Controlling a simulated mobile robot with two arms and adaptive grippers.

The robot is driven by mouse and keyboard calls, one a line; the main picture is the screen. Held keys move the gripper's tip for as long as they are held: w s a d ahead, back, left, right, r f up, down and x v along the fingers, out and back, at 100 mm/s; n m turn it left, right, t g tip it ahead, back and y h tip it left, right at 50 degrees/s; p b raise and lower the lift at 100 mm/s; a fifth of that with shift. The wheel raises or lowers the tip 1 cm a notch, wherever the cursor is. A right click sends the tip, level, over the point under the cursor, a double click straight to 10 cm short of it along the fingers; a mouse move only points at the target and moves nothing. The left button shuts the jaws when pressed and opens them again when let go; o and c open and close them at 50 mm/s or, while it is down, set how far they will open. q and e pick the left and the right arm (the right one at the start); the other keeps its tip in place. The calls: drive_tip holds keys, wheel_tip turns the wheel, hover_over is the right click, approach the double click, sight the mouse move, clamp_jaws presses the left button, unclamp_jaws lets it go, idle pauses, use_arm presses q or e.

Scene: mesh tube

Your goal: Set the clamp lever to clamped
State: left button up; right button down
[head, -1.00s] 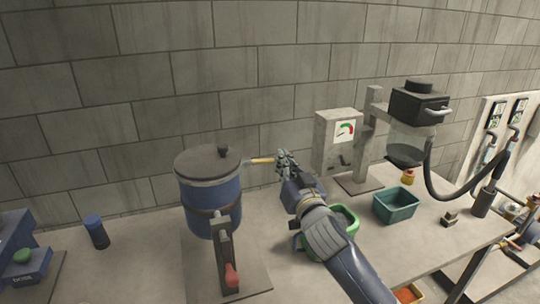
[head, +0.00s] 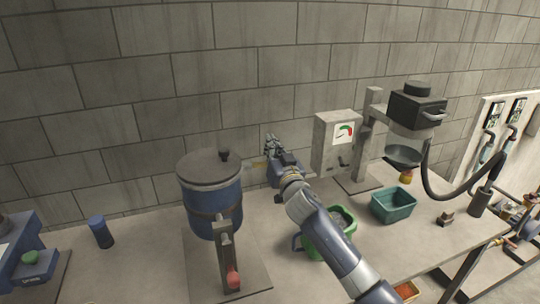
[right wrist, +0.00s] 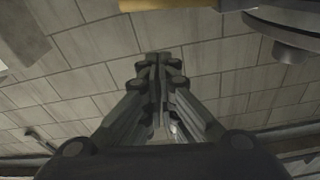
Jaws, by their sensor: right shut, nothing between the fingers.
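A blue drum (head: 213,205) with a dark lid (head: 209,166) stands on a plate. A pale handle (head: 256,165) sticks out from the drum's right side, partly hidden by my right gripper. A yellow handle (right wrist: 180,4) crosses the top of the right wrist view. The frames do not make clear which is the clamp lever. My right gripper (head: 270,141) is shut and empty, pointing toward the wall beside the pale handle; its fingertips (right wrist: 157,58) are together. My left gripper is out of view.
A green bin (head: 340,219) stands below my right arm, and a teal bin (head: 394,206) to its right. A gauge box (head: 335,145) and a stand with a black head (head: 417,108) are behind. A dark blue cylinder (head: 99,231) stands left of the drum.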

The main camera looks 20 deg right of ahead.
sight(262, 165)
drive_tip(key=shift+s+a+f, duration=0.15)
drive_tip(key=shift+s+f, duration=0.1)
drive_tip(key=shift+f, duration=0.7)
drive_tip(key=shift+s+a+f, duration=0.15)
drive_tip(key=shift+s+f, duration=0.05)
drive_tip(key=shift+f, duration=0.7)
drive_tip(key=shift+f, duration=0.1)
